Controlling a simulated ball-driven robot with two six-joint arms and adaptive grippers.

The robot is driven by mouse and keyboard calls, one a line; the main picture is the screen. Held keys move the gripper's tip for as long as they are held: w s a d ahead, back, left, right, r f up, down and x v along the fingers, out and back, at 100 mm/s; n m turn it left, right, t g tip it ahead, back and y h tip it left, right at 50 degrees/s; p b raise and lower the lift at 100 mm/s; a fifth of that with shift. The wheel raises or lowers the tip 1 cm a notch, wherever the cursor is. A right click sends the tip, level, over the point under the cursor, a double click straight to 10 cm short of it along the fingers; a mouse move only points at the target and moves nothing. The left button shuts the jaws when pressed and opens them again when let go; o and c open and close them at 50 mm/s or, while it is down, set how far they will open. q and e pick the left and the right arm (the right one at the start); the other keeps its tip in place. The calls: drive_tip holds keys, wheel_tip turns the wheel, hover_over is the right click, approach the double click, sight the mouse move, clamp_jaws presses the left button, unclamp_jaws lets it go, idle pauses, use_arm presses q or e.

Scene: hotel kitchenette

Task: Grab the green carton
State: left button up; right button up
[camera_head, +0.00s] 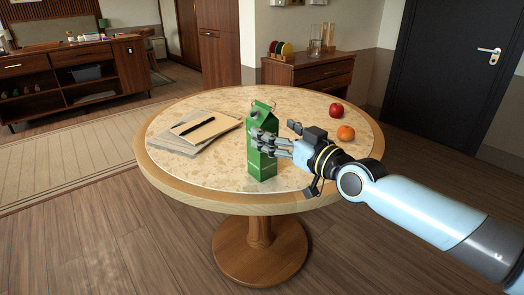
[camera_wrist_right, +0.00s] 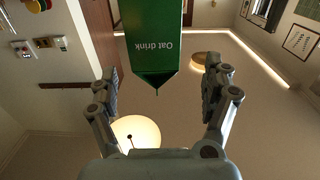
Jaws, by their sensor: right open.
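The green carton (camera_head: 262,160) stands upright on the round table (camera_head: 215,193), near its front middle. It has a gabled top, and in the right wrist view the carton (camera_wrist_right: 150,38) appears upside down, with the words "Oat drink" on it. My right gripper (camera_head: 262,143) is at the carton's upper half, its fingers overlapping the carton in the head view. In the right wrist view my right gripper (camera_wrist_right: 160,85) is open, with the carton's gable end between and beyond the fingertips. I cannot tell whether any finger touches it. My left gripper is not in view.
A red apple (camera_head: 336,110) and an orange (camera_head: 346,133) lie on the table's right side, close to my right arm. Papers and a notebook (camera_head: 208,130) with a black pen (camera_head: 197,126) lie left of the carton. The table's front edge is clear.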

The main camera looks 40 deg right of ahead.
sight(270, 127)
drive_tip(key=w+b, duration=0.1)
drive_tip(key=w, duration=0.2)
drive_tip(key=w+b, duration=0.1)
drive_tip(key=w, duration=0.1)
drive_tip(key=shift+w+d+f+b, duration=0.1)
drive_tip(key=shift+d+f+b, duration=0.1)
drive_tip(key=shift+f+b, duration=0.1)
drive_tip(key=shift+w+r, duration=0.1)
drive_tip(key=shift+w, duration=0.4)
drive_tip(key=shift+r, duration=0.1)
clamp_jaws()
